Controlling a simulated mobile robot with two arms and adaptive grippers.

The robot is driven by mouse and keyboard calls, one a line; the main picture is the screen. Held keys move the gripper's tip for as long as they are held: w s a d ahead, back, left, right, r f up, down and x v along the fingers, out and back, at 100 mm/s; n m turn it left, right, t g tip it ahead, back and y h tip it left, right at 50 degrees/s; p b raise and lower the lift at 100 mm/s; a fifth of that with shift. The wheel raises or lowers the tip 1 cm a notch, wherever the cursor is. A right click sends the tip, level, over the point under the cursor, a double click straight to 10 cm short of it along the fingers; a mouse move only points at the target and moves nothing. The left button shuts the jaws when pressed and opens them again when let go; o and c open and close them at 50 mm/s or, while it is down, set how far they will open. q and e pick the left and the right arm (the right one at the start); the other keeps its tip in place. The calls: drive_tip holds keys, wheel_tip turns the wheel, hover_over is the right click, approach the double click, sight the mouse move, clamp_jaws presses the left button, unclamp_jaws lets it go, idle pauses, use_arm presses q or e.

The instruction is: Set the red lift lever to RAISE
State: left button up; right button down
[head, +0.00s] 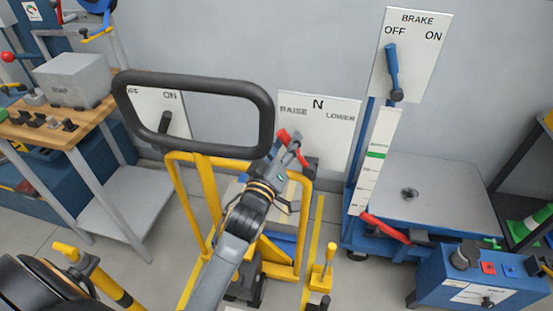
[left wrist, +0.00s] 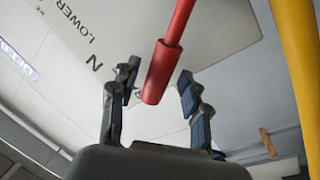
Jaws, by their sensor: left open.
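The red lift lever (head: 283,135) shows in the head view in front of the white RAISE / N / LOWER plate (head: 340,135). Its red end is near the word RAISE in that picture; the gripper hides part of it, so I cannot tell its exact setting. My left gripper (head: 291,149) is open right at the lever. In the left wrist view the lever's thick red grip (left wrist: 161,72) reaches down between the spread fingers of my left gripper (left wrist: 158,80), with gaps visible on both sides. The plate (left wrist: 110,25) lies behind it. My right gripper is out of view.
A black-handled yellow frame (head: 205,160) stands close around my left arm. A plate with an OFF/ON lever (head: 165,122) is behind it. At right are the BRAKE plate (head: 415,50) and a blue cart (head: 430,200) with another red handle (head: 385,228). A workbench (head: 60,125) stands left.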

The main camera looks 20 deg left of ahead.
use_arm(q)
drive_tip(key=s+f, duration=0.1)
drive_tip(key=s, duration=1)
drive_tip(key=shift+d+f, duration=0.15)
drive_tip(key=shift+d, duration=0.05)
drive_tip(key=s+d+f+m+g+h+p, duration=0.1)
drive_tip(key=s+f+m+g, duration=0.15)
drive_tip(key=f, duration=0.95)
drive_tip(key=s+d+f+m+g, duration=0.1)
drive_tip(key=s+d+f+g, duration=0.15)
drive_tip(key=f, duration=0.95)
drive_tip(key=s+d+f+m+g+h+p, duration=0.15)
drive_tip(key=f+g, duration=0.25)
drive_tip(key=f, duration=0.8)
drive_tip(key=s+a+f+m+g+y, duration=0.1)
drive_tip(key=s+f+m+g, duration=0.15)
drive_tip(key=s+f, duration=0.55)
drive_tip(key=s+a+f+m+g, duration=0.1)
drive_tip(key=s+a+f+g, duration=0.15)
drive_tip(key=s+f, duration=0.55)
drive_tip(key=s+a+f+g, duration=0.2)
drive_tip(key=s+f, duration=0.1)
drive_tip(key=s, duration=0.5)
drive_tip(key=s+a+f+m+g, duration=0.1)
drive_tip(key=s+f+g, duration=0.1)
drive_tip(key=s, duration=0.5)
drive_tip(key=shift+s+a+f+y+p, duration=0.35)
drive_tip(key=shift+f+y+p, duration=0.05)
drive_tip(key=shift+y+p, duration=0.05)
